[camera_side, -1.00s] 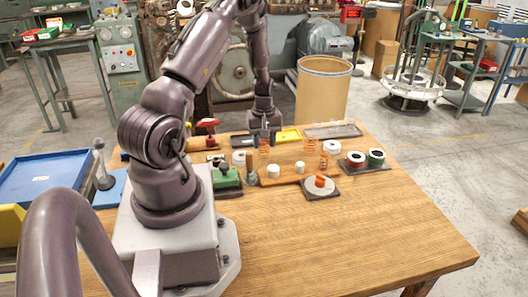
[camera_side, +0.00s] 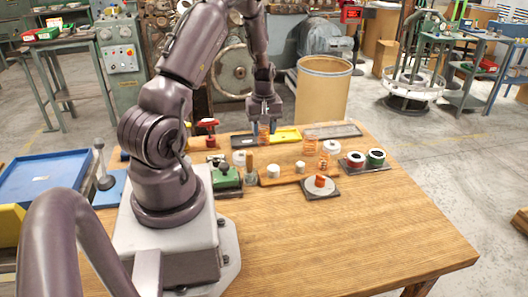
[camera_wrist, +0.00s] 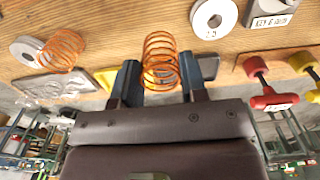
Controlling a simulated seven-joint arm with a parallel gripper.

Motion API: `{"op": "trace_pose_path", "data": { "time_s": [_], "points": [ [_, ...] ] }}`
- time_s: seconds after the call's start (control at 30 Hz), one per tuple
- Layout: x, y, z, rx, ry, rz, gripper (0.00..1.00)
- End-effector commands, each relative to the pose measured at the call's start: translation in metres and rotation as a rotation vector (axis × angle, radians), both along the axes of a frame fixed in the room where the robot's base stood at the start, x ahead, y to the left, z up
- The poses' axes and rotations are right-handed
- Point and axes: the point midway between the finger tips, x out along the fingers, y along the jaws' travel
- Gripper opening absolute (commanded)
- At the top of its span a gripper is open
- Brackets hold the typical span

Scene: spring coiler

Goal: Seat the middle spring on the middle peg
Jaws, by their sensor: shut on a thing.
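An orange wire spring (camera_side: 264,132) hangs between the fingers of my gripper (camera_side: 264,122), raised above the table. The wrist view shows the spring (camera_wrist: 160,58) upright between the two dark fingertips (camera_wrist: 157,82), which are shut on it. A wooden board (camera_side: 285,178) on the table carries a left white peg (camera_side: 273,171) and a middle white peg (camera_side: 300,168), both bare. An orange spring (camera_side: 324,160) stands at the board's right end; any peg inside it cannot be made out. Another orange spring (camera_side: 310,146) stands behind the board and apart from my gripper.
A grey disc with an orange piece (camera_side: 320,183) lies in front, and wire spools (camera_side: 376,157) stand right. The front table is clear.

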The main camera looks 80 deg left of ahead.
Motion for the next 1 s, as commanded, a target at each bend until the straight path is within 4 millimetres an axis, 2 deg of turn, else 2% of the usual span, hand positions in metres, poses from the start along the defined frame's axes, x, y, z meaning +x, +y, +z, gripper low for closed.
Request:
{"op": "trace_pose_path", "data": {
  "time_s": [0.2,0.57,0.67,0.8,1.0],
  "points": [
    [0.0,0.0,0.007,0.001,0.0,0.001,0.26],
    [0.004,-0.003,0.008,0.001,-0.001,-0.013,0.26],
    [0.022,-0.014,0.014,0.011,-0.01,-0.064,0.26],
    [0.057,-0.046,0.028,0.023,-0.021,-0.151,0.26],
    [0.086,-0.091,0.046,0.018,-0.021,-0.14,0.26]
  ]
}}
